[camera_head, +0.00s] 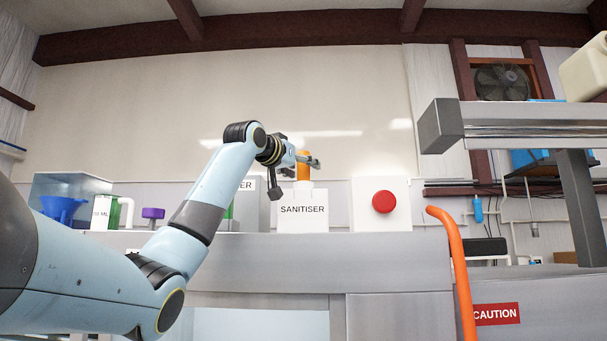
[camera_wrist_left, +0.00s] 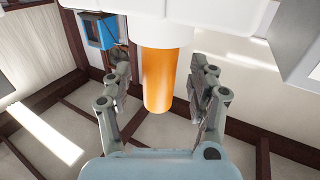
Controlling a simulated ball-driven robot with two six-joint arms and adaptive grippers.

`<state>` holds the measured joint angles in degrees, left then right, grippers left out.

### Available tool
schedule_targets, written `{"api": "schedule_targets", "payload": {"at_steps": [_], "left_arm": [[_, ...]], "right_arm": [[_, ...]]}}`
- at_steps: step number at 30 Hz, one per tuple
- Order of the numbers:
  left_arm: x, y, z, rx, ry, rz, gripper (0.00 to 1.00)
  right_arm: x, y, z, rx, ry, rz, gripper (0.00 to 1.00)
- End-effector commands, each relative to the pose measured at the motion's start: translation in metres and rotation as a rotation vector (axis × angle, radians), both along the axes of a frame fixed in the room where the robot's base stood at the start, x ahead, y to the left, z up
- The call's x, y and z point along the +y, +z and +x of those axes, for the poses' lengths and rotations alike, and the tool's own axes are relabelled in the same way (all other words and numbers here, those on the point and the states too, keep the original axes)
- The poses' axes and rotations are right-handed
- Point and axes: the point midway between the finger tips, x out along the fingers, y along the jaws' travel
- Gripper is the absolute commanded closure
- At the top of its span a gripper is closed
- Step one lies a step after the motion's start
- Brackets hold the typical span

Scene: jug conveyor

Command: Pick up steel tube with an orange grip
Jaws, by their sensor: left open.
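An orange cylindrical grip (camera_head: 303,166) stands upright out of a white holder labelled SANITISER (camera_head: 303,210) on the grey bench. It also shows in the left wrist view as an orange cylinder (camera_wrist_left: 168,82) coming out of a white body (camera_wrist_left: 160,32); no bare steel shows, so any steel part is hidden. My left gripper (camera_head: 302,161) is at the height of the grip. In the left wrist view my left gripper (camera_wrist_left: 164,86) is open, with a finger on each side of the orange grip and visible gaps to it. My right gripper is not in view.
A white box with a red button (camera_head: 384,202) stands right of the holder. A blue funnel (camera_head: 62,208) and a purple-topped item (camera_head: 153,213) stand at the left. An orange rail (camera_head: 456,265) and a raised conveyor (camera_head: 520,112) with a cream jug (camera_head: 585,72) are at the right.

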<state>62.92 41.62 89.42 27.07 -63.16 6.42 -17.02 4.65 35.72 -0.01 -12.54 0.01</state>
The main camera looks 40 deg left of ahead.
Motion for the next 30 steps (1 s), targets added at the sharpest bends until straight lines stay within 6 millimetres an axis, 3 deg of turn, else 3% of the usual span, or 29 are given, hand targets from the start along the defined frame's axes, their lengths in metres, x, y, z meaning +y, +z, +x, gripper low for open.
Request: {"api": "schedule_targets", "payload": {"at_steps": [3, 10, 23, 30], "left_arm": [[0.0015, 0.0004, 0.0102, 0.002, -0.002, -0.001, 0.41], [0.0020, -0.0020, 0.0113, 0.001, -0.001, 0.001, 0.41], [0.0021, -0.0015, 0.0110, 0.001, -0.001, 0.000, 0.97], [0.0021, -0.0013, 0.0109, 0.000, -0.001, 0.000, 1.00]], "right_arm": [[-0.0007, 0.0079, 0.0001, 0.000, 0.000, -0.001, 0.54], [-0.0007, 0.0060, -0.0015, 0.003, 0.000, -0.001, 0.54], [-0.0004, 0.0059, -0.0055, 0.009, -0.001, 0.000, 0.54], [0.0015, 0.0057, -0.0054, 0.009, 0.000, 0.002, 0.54]]}}
